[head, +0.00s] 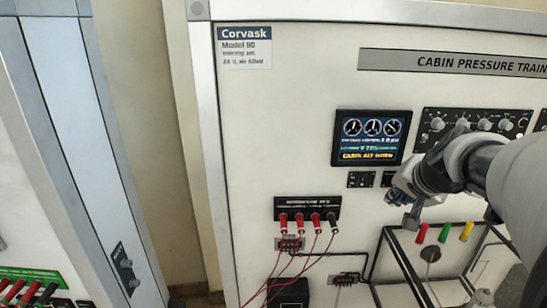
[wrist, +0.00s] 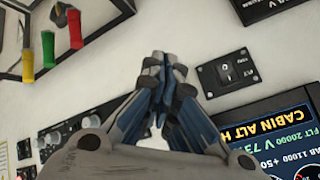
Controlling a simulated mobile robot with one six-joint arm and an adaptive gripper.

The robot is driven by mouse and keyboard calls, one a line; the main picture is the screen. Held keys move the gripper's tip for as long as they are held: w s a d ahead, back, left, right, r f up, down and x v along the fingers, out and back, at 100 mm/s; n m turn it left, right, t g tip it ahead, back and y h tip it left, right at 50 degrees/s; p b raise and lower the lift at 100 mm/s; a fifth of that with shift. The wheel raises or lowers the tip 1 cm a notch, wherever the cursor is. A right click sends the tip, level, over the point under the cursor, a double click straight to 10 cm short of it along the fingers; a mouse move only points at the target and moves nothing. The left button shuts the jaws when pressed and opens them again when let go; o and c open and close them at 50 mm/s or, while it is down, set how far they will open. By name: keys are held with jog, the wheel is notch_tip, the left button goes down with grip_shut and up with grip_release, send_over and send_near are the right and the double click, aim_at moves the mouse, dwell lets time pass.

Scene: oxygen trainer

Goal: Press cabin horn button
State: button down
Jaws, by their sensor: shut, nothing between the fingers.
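My gripper (wrist: 158,64) is shut and empty, its fingertips together in front of the white panel. In the head view my gripper (head: 411,217) is below and right of the lit screen. The wrist view shows a small black plate with a switch or button (wrist: 227,72), beside and apart from the fingertips. Its label is too small to read, so I cannot tell if it is the cabin horn button. The screen (head: 370,138) reads "CABIN ALT HORN"; it appears upside down in the wrist view (wrist: 275,135). Whether the fingertips touch the panel is unclear.
A black-framed fixture (head: 398,262) with red, green and yellow parts stands lower right. Red and black plugs with wires (head: 300,224) hang at lower left. A knob panel (head: 478,122) is right of the screen. Bare panel surrounds the fingertips.

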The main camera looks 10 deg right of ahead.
jog(key=shift+w, duration=0.15)
dwell(0.6)
jog(key=shift+w+d, duration=0.1)
jog(key=shift+w, duration=0.2)
jog(key=shift+w+d+r, duration=0.1)
jog(key=shift+w, duration=0.3)
dwell(0.7)
jog(key=shift+s, duration=0.2)
jog(key=shift+s+a+b, duration=0.2)
jog(key=shift+s+b, duration=0.2)
jog(key=shift+s, duration=0.25)
